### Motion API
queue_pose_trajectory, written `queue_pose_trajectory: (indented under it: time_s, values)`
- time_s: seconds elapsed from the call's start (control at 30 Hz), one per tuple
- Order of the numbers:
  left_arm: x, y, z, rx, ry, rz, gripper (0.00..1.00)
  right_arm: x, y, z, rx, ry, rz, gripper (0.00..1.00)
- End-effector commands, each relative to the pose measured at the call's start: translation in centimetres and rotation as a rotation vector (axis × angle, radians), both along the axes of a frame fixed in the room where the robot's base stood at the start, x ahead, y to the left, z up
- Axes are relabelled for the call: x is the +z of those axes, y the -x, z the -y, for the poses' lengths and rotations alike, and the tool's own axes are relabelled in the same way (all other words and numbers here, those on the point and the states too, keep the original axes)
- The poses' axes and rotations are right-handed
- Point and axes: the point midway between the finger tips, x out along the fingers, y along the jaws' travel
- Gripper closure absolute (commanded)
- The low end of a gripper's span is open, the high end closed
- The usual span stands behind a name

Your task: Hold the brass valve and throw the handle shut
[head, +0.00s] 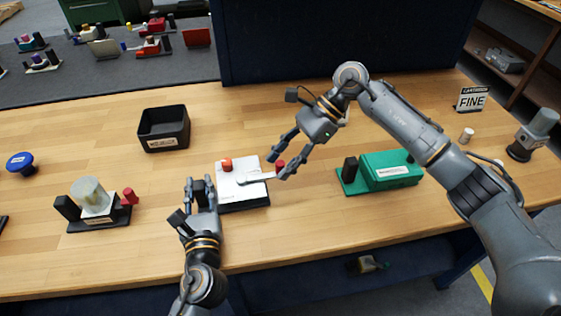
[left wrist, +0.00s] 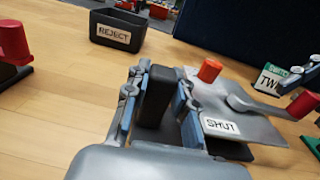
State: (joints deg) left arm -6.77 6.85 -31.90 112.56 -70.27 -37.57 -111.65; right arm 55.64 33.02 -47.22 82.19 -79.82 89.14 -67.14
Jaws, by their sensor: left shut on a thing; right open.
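The valve unit in the middle of the bench has a pale metal plate (head: 238,188) on a dark base, which looks silvery rather than brass. An orange-red peg (head: 226,164) stands on it. A grey lever handle (head: 257,178) runs right to a red knob (head: 280,165). The left wrist view shows a SHUT label (left wrist: 221,127) on the plate, with the lever off it. My left gripper (head: 200,183) is shut on the black block (left wrist: 155,96) at the unit's left end. My right gripper (head: 276,167) is open, its fingertips on either side of the red knob; I cannot tell whether they touch.
A black REJECT bin (head: 164,130) stands behind, to the left. Another unit with a pale cylinder (head: 90,196) stands at left, near a blue knob (head: 21,162). A green unit (head: 390,170) stands at right. Bench between is clear.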

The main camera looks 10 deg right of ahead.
Motion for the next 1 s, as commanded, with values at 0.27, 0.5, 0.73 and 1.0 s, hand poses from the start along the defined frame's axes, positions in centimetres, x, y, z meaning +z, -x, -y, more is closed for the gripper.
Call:
queue_pose_trajectory:
  time_s: [0.27,0.5,0.73,1.0]
  values:
    - [-0.56,0.06,-0.07,0.002,-0.001,-0.011,1.00,-0.70,0.17,-0.56,-0.001,0.000,0.000,0.57]
    - [-0.55,0.06,-0.07,0.002,-0.001,-0.011,1.00,-0.67,0.17,-0.55,-0.001,0.000,-0.001,0.80]
    - [-0.54,0.06,-0.07,0.002,0.000,-0.011,1.00,-0.66,0.17,-0.53,-0.001,0.000,-0.001,1.00]
    - [-0.53,0.05,-0.08,0.002,-0.001,-0.010,1.00,-0.67,0.28,-0.51,-0.018,0.001,0.000,1.00]
